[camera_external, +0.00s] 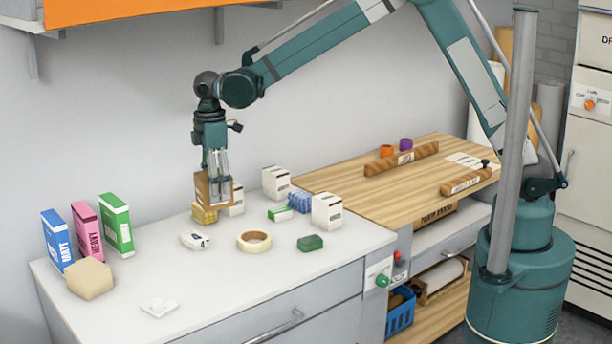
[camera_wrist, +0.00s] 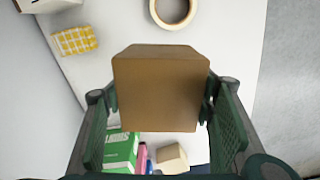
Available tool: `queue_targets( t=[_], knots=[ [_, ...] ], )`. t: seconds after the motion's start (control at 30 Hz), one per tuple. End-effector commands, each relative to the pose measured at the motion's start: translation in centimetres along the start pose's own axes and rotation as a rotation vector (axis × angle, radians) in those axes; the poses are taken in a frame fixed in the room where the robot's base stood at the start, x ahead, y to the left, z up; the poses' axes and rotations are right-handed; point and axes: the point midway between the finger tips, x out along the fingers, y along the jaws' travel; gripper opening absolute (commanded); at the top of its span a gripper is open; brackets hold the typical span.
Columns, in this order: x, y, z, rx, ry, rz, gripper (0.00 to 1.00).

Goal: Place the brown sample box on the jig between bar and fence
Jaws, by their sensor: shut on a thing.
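The brown sample box (camera_wrist: 160,92) is held between the two green finger pads of my gripper (camera_wrist: 162,105) in the wrist view. In the external view the box (camera_external: 201,190) hangs from my gripper (camera_external: 217,182), above the white counter at its back. The jig is the wooden worktop (camera_external: 340,185) at the right. A long labelled wooden strip (camera_external: 385,163) lies toward its back and a shorter labelled strip (camera_external: 466,182) lies nearer its right front. Bare wood lies between them. The labels are too small to read surely.
White cartons (camera_external: 327,211), a tape roll (camera_external: 254,242), a green block (camera_external: 310,243) and a yellow item (camera_external: 205,214) stand on the counter (camera_external: 220,285). Upright coloured boxes (camera_external: 87,230) are at left. Orange (camera_external: 386,151) and purple (camera_external: 406,144) rings sit behind the long strip.

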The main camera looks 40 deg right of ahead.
Motion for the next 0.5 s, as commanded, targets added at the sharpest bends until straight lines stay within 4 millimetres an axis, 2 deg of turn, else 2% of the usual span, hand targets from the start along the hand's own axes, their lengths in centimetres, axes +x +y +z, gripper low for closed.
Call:
queue_targets(
  t=[0.1,0.5],
  knots=[
    [0.0,2.6,2.8,0.051,0.0,0.0,0.42],
    [-0.1,10.1,12.3,0.216,0.0,0.0,0.42]
  ],
)
